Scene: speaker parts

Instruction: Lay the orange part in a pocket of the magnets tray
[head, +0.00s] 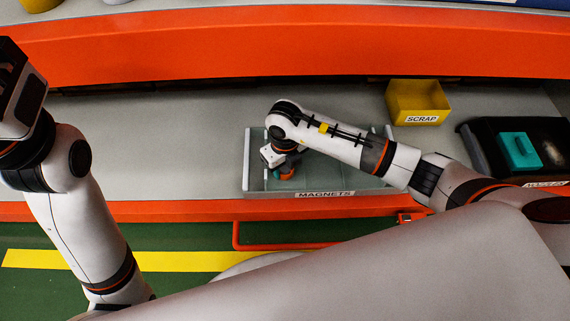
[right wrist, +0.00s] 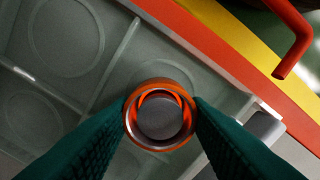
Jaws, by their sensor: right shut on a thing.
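The grey magnets tray (head: 249,170) lies on the bench, its MAGNETS label at the front. In the right wrist view the tray (right wrist: 125,48) shows square pockets with round outlines, split by thin walls. My right gripper (head: 285,174) is at the tray's left front part, pointing down. Its teal fingers (right wrist: 160,118) are shut on the orange part (right wrist: 160,83), a round ring with a grey disc-like middle. The orange part (head: 286,171) is over a front pocket; I cannot tell whether it touches the floor.
A yellow SCRAP bin (head: 417,101) stands behind and right of the tray. A black tray (head: 484,140) with a teal block (head: 519,151) is at the far right. The bench (head: 170,150) left of the magnets tray is clear. An orange rail (head: 290,246) runs below the front edge.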

